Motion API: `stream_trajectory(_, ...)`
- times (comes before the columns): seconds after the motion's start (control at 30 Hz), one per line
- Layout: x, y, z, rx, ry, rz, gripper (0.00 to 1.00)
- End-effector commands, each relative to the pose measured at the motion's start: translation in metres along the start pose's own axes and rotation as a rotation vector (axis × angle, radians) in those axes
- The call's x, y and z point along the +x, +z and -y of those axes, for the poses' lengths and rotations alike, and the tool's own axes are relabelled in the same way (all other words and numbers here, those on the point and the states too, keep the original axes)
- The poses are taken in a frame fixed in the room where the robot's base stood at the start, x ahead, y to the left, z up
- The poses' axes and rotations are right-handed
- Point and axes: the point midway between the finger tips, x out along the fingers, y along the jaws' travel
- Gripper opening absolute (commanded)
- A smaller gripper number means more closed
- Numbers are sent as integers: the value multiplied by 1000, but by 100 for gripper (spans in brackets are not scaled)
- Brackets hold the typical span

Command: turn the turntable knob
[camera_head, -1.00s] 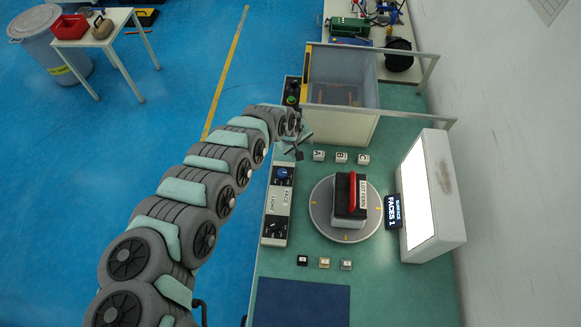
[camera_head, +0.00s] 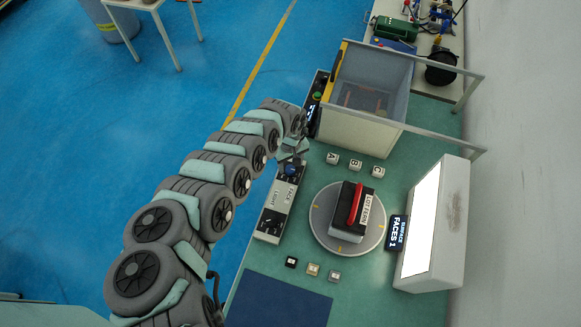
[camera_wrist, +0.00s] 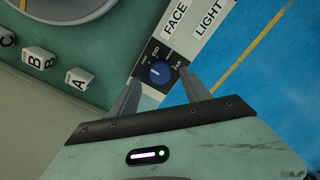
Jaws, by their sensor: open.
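The blue knob (camera_head: 291,169) sits at the far end of the control panel labelled FACE and LIGHT. It also shows in the wrist view (camera_wrist: 159,74), with its white pointer mark visible. My gripper (camera_head: 292,150) is over the far end of this panel. In the wrist view my gripper (camera_wrist: 160,84) is open, with one finger on each side of the knob; I cannot tell whether they touch it. The round grey turntable (camera_head: 322,237) stands to the right of the panel and carries a black block with a red handle (camera_head: 355,204).
Lettered white cubes (camera_head: 355,163) stand beyond the turntable. Small square blocks (camera_head: 313,269) lie in front of it. A white light box (camera_head: 432,225) with a FACES 1 display (camera_head: 397,232) is at the right.

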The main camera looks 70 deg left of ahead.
Motion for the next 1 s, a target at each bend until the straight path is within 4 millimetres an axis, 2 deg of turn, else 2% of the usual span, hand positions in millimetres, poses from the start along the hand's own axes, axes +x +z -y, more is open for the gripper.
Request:
stream_trajectory(0.13, 20, 1, -1, -2, 1, 1, 56)
stream_trajectory(0.3, 31, -2, -1, -3, 4, -4, 56)
stream_trajectory(0.7, 36, -1, 1, -1, 0, -3, 56)
stream_trajectory(1.0, 36, -1, 1, -1, 0, -3, 32)
